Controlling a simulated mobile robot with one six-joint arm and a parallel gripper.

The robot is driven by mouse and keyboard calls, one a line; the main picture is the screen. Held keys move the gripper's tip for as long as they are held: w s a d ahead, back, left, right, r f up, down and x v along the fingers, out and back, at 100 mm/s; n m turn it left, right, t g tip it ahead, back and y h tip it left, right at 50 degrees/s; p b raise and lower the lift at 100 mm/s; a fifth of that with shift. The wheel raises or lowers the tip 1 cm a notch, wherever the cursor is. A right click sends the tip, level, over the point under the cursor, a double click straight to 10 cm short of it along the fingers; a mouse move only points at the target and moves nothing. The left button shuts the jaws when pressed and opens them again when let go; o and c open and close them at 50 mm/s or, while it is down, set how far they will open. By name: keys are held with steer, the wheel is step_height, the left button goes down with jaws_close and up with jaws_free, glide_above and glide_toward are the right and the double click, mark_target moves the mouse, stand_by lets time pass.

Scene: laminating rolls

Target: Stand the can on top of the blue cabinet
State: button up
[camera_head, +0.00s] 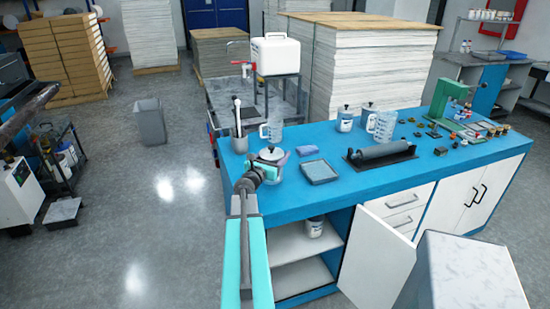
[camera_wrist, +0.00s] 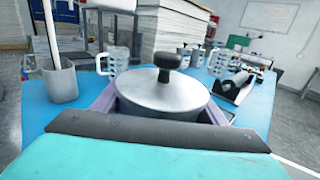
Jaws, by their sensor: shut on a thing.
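My gripper (camera_head: 271,168) is shut on a can with a grey metal lid and a black knob. The can (camera_head: 272,154) is upright over the left front part of the blue cabinet top (camera_head: 296,200). In the wrist view the can (camera_wrist: 162,90) sits between my two purple-grey fingers, its lid facing up. My gripper hides its lower side, so I cannot tell whether its base touches the top. The cabinet has white doors, and its left door (camera_head: 375,262) stands open. Another can (camera_head: 314,226) stands on the shelf inside.
On the top near the held can are a pot with tools (camera_head: 238,132), a clear measuring jug (camera_head: 272,130), a blue sponge (camera_head: 307,150) and a grey tray (camera_head: 319,172). A black roller (camera_head: 381,153) and two more lidded cans (camera_head: 345,119) stand farther right.

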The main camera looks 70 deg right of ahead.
steer(key=shift+w+d, duration=0.35)
steer(key=shift+w, duration=0.05)
steer(key=shift+f+p, duration=0.75)
steer(key=shift+f, duration=1)
steer(key=shift+f, duration=0.15)
steer(key=o, duration=2.1)
steer(key=shift+c, duration=0.2)
steer(key=shift+a, duration=0.1)
steer(key=shift+w+a+b, duration=0.1)
steer(key=shift+a+b, duration=0.45)
steer(key=shift+a, duration=0.9)
steer(key=w+a+b, duration=0.1)
steer(key=a+b, duration=0.1)
steer(key=a, duration=0.7)
steer(key=shift+b, duration=0.35)
